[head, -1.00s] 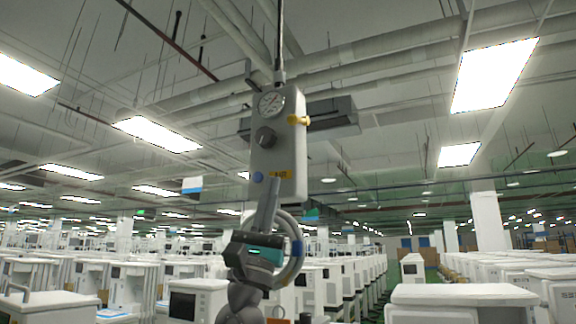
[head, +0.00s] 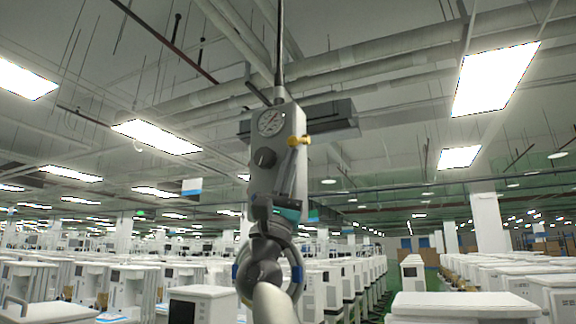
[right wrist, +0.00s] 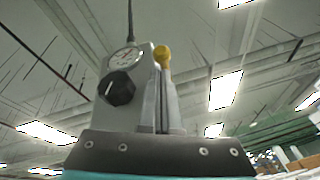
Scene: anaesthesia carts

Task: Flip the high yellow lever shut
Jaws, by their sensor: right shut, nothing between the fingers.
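A grey box (head: 264,149) hangs from a cable, with a round gauge and a dark knob on its face. The yellow lever (head: 299,140) sticks out to the right from the box's upper right side. In the right wrist view its round yellow end (right wrist: 162,54) shows just above my fingertips; I cannot tell whether they touch. My right gripper (head: 284,182) is in front of the box's lower part, pointing up, below the lever. In the right wrist view its fingers (right wrist: 161,76) are together and empty. My left gripper is out of view.
The dark gauge knob (head: 265,157) sits left of the lever. A grey hose loop (head: 296,270) hangs behind my right arm. A dark bar (head: 335,116) is behind the box. Rows of white carts (head: 465,305) fill the floor below. Air right of the box is clear.

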